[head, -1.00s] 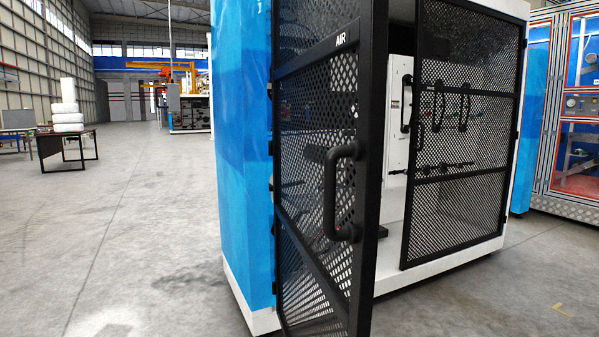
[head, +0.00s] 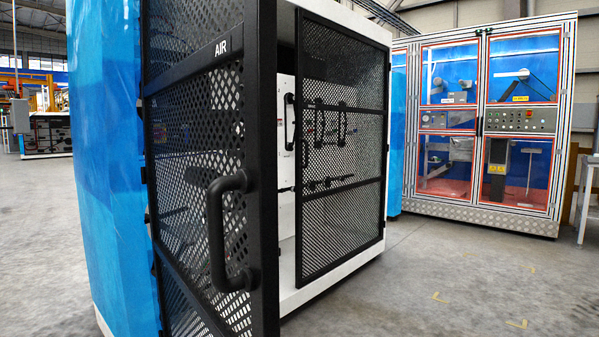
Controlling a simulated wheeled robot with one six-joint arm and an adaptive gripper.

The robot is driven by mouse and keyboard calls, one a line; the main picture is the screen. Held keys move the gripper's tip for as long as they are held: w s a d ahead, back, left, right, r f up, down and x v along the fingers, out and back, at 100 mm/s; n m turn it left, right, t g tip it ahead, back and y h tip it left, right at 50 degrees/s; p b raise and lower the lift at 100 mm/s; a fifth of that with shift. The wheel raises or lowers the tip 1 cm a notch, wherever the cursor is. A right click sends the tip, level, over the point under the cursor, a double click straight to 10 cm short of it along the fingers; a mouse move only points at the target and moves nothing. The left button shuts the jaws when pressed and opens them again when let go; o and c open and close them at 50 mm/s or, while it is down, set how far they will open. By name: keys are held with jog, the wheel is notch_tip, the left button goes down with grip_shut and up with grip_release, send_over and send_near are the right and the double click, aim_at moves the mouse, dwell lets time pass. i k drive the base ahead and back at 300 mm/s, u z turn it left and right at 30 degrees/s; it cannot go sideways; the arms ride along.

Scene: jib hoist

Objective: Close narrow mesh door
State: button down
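A black mesh door (head: 205,130) marked "AIR" stands open at the left front of a blue and white cabinet (head: 110,150), swung out toward me. Its hinge side is at the blue panel, and its free edge is nearest to me. A black curved handle (head: 216,235) is on this door near the free edge. A second black mesh door (head: 342,150) covers the right part of the cabinet front and looks shut. Between the two doors the white interior shows through a gap. I cannot tell surely which door is the narrow one. My gripper is not in view.
A tall framed cabinet (head: 486,120) with clear panels and a control strip stands at the back right. A table (head: 588,195) is at the right edge. The grey floor (head: 430,290) at the front right is clear. Yellow machinery (head: 35,90) is far left.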

aim_at(253, 39)
jog(key=z, duration=0.5)
jog(key=k, duration=0.9)
jog(key=u, duration=1.4)
jog(key=i, duration=0.5)
